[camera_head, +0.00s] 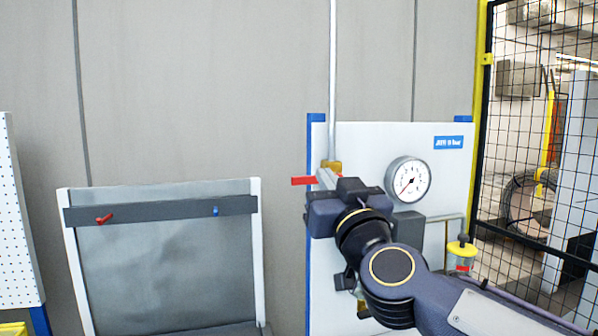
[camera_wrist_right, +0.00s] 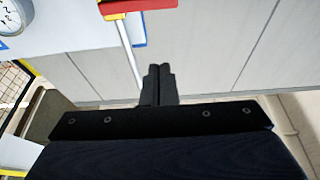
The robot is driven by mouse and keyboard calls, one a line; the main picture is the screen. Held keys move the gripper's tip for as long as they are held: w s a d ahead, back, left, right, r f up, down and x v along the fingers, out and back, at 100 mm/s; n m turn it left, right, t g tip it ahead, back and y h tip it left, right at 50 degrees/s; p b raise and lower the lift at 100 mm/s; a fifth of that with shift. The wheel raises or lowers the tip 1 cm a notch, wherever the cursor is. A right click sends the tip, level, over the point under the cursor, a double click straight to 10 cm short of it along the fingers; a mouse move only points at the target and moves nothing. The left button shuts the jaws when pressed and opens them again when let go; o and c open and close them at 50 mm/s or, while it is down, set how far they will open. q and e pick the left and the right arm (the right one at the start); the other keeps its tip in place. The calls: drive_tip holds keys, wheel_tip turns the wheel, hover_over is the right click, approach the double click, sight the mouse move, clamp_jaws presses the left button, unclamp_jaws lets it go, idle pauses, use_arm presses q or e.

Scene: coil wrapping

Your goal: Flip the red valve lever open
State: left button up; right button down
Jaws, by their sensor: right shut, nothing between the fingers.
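The red valve lever (camera_head: 303,181) sticks out sideways to the left from the brass-yellow valve (camera_head: 331,167) on the grey pipe. In the right wrist view the red lever (camera_wrist_right: 135,8) crosses the top edge, beside a bit of yellow valve body. My right gripper (camera_head: 325,179) is close to the lever in the head view and hides part of the valve area. In the wrist view its fingers (camera_wrist_right: 160,70) are shut with nothing between them, and a gap shows between their tips and the lever. My left gripper is not in view.
A white panel (camera_head: 440,180) with blue posts carries a round gauge (camera_head: 408,180) and a blue label. A yellow-topped container (camera_head: 461,255) is at the right, near a mesh fence (camera_head: 530,150). A grey rack (camera_head: 165,260) stands left, with open space before the wall between.

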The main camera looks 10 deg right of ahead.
drive_tip(key=p+x, duration=0.3)
drive_tip(key=x, duration=0.7)
drive_tip(key=shift+f+b, duration=1.2)
drive_tip(key=shift+f, duration=0.85)
